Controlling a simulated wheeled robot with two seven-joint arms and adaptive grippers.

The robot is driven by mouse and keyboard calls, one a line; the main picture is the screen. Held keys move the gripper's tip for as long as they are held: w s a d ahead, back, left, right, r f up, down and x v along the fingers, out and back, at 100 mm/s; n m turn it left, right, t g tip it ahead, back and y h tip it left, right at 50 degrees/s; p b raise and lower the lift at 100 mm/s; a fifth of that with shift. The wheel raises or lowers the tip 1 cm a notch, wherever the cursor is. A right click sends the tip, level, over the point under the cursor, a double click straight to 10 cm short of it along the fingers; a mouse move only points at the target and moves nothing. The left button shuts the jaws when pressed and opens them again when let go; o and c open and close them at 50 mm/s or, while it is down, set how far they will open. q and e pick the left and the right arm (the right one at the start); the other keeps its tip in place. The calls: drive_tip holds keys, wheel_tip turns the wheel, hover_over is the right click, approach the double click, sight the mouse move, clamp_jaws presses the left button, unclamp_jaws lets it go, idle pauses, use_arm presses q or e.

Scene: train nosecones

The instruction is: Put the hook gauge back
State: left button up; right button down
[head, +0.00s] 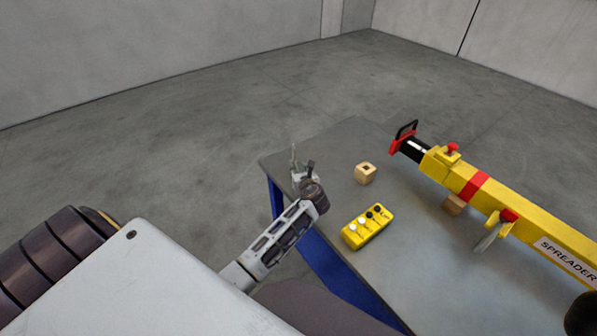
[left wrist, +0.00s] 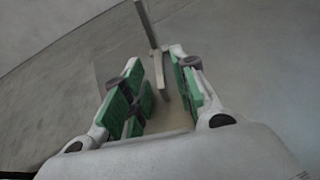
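A thin grey upright piece with a side arm, which looks like the hook gauge (head: 293,155), stands at the table's far left corner. In the left wrist view the gauge (left wrist: 151,25) rises beyond the fingers, and its lower part runs down between them. My left gripper (head: 309,170) is at that corner, with its fingers around the lower part. Its green-padded fingers (left wrist: 158,88) are apart, with gaps beside the gauge. A pale base shows below it, partly hidden by the fingers. I do not make out my right gripper.
The grey table (head: 400,262) has a wooden block with a hole (head: 365,174) and a yellow control box with knobs (head: 368,227). A long yellow spreader beam (head: 520,222) lies along the right on wooden supports (head: 454,204). The tabletop between box and beam is clear.

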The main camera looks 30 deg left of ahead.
use_arm(q)
drive_tip(key=shift+r, duration=0.1)
use_arm(e)
drive_tip(key=shift+w, duration=0.25)
